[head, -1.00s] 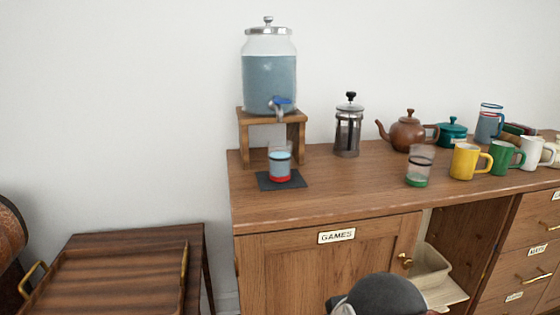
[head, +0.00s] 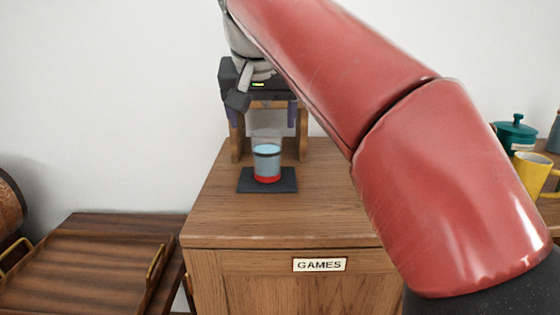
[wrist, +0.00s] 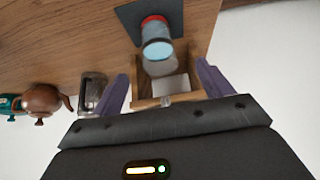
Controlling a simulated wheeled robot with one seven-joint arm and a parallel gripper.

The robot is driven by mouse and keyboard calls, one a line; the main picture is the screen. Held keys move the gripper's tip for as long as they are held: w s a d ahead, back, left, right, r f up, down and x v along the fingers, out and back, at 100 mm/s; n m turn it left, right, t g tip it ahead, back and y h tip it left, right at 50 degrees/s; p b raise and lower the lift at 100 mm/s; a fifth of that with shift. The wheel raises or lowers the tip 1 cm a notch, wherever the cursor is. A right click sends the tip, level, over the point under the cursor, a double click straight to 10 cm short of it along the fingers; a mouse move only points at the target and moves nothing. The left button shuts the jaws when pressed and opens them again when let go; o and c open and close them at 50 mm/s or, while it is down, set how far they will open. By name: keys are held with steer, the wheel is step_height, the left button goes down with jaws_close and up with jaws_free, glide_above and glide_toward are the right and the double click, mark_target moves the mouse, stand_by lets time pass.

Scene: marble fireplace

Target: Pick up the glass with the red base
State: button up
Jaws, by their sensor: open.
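The glass with the red base (head: 267,163) stands upright on a dark square mat (head: 252,186) on the wooden cabinet. It holds bluish liquid. My gripper (head: 263,116) is open, with purple fingers pointing down, above and apart from the glass in the head view.
A wooden stand (head: 303,135) is close behind the glass. To the right are a teal pot (head: 515,136) and a yellow mug (head: 534,174). The wrist view shows a teapot (wrist: 42,100) and a French press (wrist: 90,92). The cabinet top left of the glass is clear.

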mark_target(267, 151)
steer(key=shift+d+b+x, duration=0.15)
steer(key=shift+b+x, duration=0.45)
steer(key=shift+x, duration=2.35)
steer(key=shift+d+b+x, duration=0.1)
steer(key=shift+b+x, duration=0.45)
steer(key=shift+x, duration=2.4)
steer(key=shift+r, duration=0.15)
steer(key=c, duration=1.4)
